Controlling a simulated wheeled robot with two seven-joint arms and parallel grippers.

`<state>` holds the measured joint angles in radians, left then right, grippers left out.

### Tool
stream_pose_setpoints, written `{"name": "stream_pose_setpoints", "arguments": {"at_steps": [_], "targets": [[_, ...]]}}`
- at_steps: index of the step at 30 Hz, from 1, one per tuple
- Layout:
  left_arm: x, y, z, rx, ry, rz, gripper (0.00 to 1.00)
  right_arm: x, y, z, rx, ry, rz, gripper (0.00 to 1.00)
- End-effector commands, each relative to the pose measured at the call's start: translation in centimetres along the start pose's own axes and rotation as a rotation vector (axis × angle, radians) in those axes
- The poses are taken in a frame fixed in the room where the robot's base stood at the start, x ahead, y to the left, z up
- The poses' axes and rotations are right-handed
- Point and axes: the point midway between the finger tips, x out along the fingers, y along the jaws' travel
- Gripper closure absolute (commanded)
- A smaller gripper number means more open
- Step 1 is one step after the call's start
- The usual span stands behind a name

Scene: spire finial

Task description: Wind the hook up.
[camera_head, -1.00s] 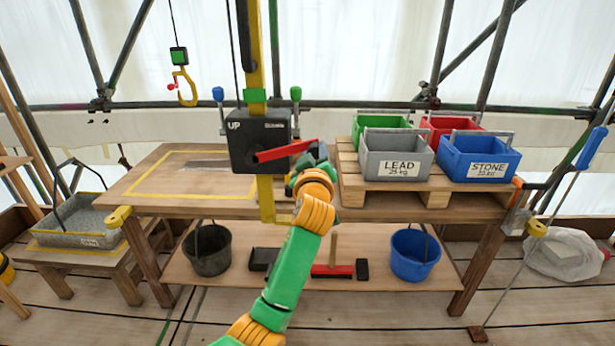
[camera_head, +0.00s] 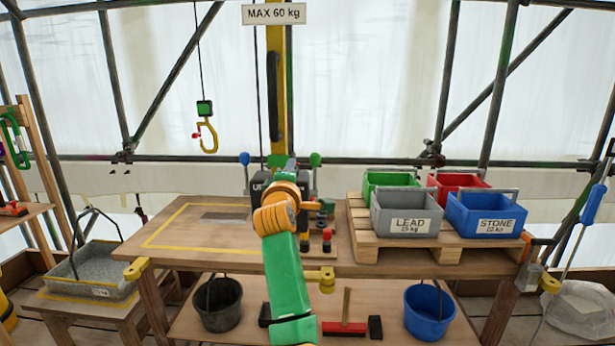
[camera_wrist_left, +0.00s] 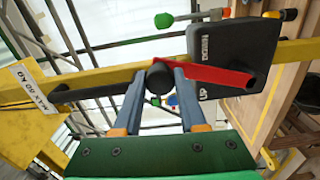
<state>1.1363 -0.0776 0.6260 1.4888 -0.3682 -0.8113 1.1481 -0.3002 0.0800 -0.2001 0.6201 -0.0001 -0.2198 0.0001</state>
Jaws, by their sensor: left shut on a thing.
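The yellow hook (camera_head: 208,135) hangs on a dark cable below a green block, in the air above the back left of the bench, nothing on it. The winch box (camera_head: 258,182) on the yellow mast is mostly hidden behind my left arm. In the left wrist view the winch box (camera_wrist_left: 232,58) shows with its red crank (camera_wrist_left: 212,76), which points along the mast, away from the box. My left gripper (camera_wrist_left: 160,88) is shut on the crank's black handle (camera_wrist_left: 159,77). My right gripper is not in view.
A pallet (camera_head: 405,245) on the bench's right holds the LEAD crate (camera_head: 405,215), STONE crate (camera_head: 485,213), a green crate and a red crate. A "MAX 60 kg" sign (camera_head: 273,14) is above.

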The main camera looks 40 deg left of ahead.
Motion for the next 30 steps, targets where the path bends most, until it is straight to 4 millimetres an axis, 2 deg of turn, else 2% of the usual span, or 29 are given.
{"name": "stream_pose_setpoints", "arguments": {"at_steps": [1, 4, 14, 23, 30], "targets": [[0.0, 0.8, -0.9, -0.045, 0.004, 0.005, 1.00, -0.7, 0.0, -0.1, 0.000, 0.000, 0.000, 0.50], [0.0, 1.0, -2.4, -0.139, 0.004, 0.005, 1.00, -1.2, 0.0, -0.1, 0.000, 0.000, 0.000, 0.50], [0.0, 0.7, -7.4, -0.453, 0.004, 0.006, 1.00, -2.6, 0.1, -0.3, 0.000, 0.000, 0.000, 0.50], [0.0, -1.0, -11.7, -0.737, 0.003, 0.005, 1.00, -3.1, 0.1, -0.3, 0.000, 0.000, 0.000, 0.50], [0.0, -3.2, -14.7, -0.966, 0.002, 0.005, 1.00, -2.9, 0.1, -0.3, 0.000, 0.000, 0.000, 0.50]]}}
